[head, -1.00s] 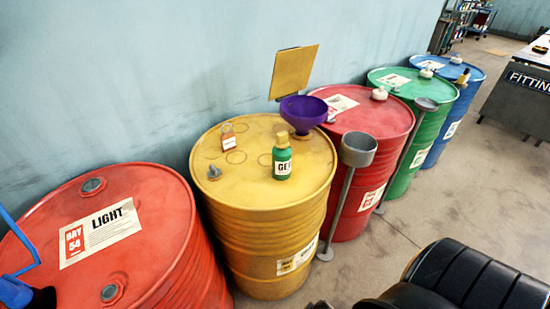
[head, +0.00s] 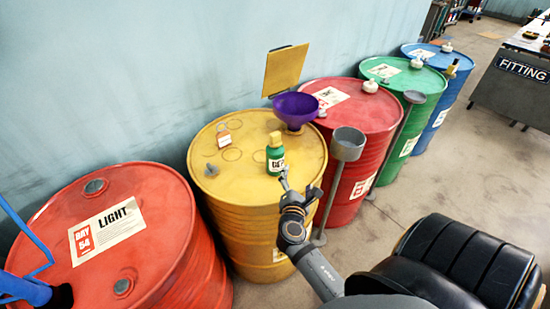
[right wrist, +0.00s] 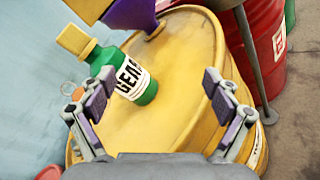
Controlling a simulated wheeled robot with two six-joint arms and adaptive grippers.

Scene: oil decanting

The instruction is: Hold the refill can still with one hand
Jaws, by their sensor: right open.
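The refill can is a small green bottle (head: 275,163) with a yellow cap and a white label. It stands upright on top of the yellow drum (head: 225,180). My right gripper (head: 298,187) is open and empty at the drum's near edge, just in front of and to the right of the bottle. In the right wrist view the green bottle (right wrist: 144,88) is beyond the spread fingers (right wrist: 157,85), nearer the left finger and not touched. My left gripper is not in view.
A purple funnel (head: 297,106) stands behind the bottle on the yellow drum, with a small tagged item (head: 223,135) at the left. A grey cup on a stand (head: 347,146) is at the right. Red drums stand on both sides. A black seat (head: 460,258) is in front.

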